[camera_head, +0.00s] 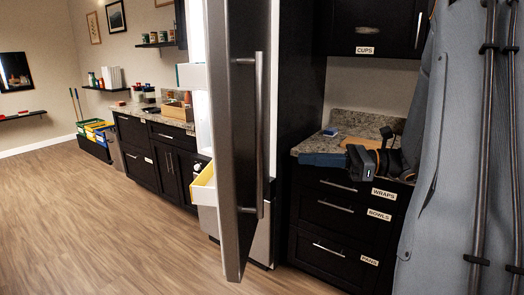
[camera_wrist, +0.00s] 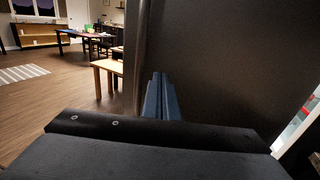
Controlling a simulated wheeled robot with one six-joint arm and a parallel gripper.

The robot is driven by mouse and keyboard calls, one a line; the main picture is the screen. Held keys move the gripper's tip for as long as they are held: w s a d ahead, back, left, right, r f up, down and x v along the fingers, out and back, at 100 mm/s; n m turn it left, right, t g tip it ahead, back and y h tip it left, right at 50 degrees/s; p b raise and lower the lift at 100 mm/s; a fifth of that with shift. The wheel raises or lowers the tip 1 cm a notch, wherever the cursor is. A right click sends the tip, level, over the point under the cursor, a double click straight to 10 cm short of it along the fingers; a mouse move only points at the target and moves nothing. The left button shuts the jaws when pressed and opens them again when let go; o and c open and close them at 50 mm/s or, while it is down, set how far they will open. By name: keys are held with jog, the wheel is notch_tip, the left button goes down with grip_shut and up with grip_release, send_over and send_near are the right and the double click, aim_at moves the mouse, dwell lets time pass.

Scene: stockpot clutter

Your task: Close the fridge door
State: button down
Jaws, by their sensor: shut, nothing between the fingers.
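The fridge door (camera_head: 240,100) stands open in the head view, seen nearly edge-on, with its long vertical handle (camera_head: 260,130) on the right face. Pale bins, including a yellow-lined one (camera_head: 203,188), show at its left side. My gripper (camera_head: 305,159) is to the right of the door in the head view, level with the counter. Its blue fingers are together and point left, with nothing held. In the wrist view my gripper (camera_wrist: 158,82) is shut in front of a large dark panel (camera_wrist: 230,60). I cannot tell whether the fingers touch that panel.
A granite counter (camera_head: 350,123) with labelled dark drawers (camera_head: 335,215) stands behind my gripper, under a cupboard (camera_head: 378,25) marked CUPS. Another counter (camera_head: 145,112) runs along the back left. The wooden floor (camera_head: 110,220) at left is clear. Tables (camera_wrist: 85,40) show in the wrist view.

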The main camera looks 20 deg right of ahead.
aim_at(245, 153)
jog(key=p+x, duration=0.1)
jog(key=x, duration=0.3)
jog(key=p+x, duration=0.1)
jog(key=x, duration=0.4)
jog(key=p+x, duration=0.2)
jog(key=x, duration=0.2)
jog(key=shift+w+a+r, duration=0.2)
jog(key=shift+a+r, duration=0.1)
jog(key=shift+a, duration=0.05)
